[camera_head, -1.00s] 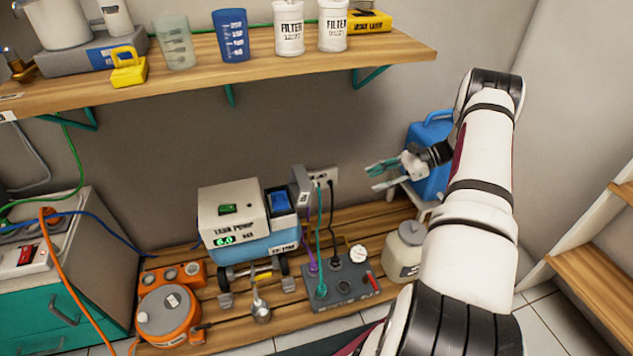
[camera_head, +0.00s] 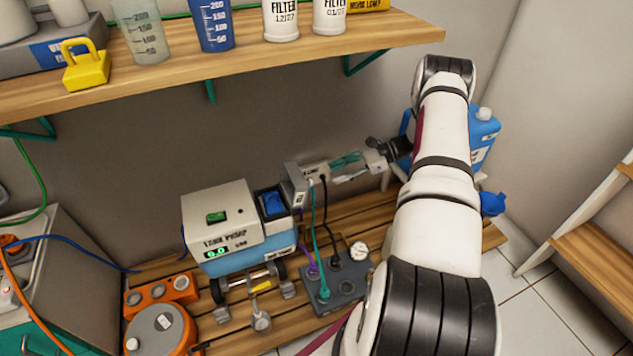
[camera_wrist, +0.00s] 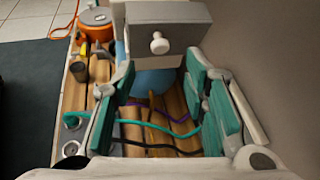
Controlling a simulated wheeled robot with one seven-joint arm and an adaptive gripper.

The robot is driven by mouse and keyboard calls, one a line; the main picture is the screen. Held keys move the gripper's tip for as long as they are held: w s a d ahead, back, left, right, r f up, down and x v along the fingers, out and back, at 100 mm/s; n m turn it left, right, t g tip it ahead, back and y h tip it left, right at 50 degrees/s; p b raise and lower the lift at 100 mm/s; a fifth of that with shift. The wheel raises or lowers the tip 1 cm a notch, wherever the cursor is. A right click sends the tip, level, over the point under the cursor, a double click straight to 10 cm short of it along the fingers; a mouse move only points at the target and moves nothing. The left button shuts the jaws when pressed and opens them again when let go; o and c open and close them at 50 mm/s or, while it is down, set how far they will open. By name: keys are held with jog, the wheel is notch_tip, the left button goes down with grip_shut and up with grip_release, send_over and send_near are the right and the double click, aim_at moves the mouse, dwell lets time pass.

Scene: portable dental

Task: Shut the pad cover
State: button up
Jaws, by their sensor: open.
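The pad cover (camera_head: 294,184) is a grey panel standing raised at the right side of the tank pump (camera_head: 222,217), beside a dark-framed blue pad (camera_head: 272,202). In the wrist view the cover (camera_wrist: 185,22) faces me, with a round white knob (camera_wrist: 159,43) on it. My gripper (camera_head: 340,170) is open, its teal-padded fingers pointing left toward the cover from the right. In the wrist view my gripper (camera_wrist: 162,62) has its fingers spread, with the knob between them in the picture. I see no contact; the exact gap is hard to tell.
A grey box (camera_head: 340,282) with plugged cables and a gauge stands below my gripper. Green, purple and black cables hang near the cover. A wooden shelf (camera_head: 250,50) with cups and filter jars is above. A blue jug (camera_head: 484,140) is behind my arm.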

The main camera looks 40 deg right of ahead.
aim_at(312, 182)
jog(key=b+x, duration=0.1)
jog(key=x, duration=0.6)
jog(key=shift+w+a+f+b, duration=0.15)
jog(key=shift+a+b, duration=0.1)
jog(key=shift+b, duration=0.15)
grip_shut()
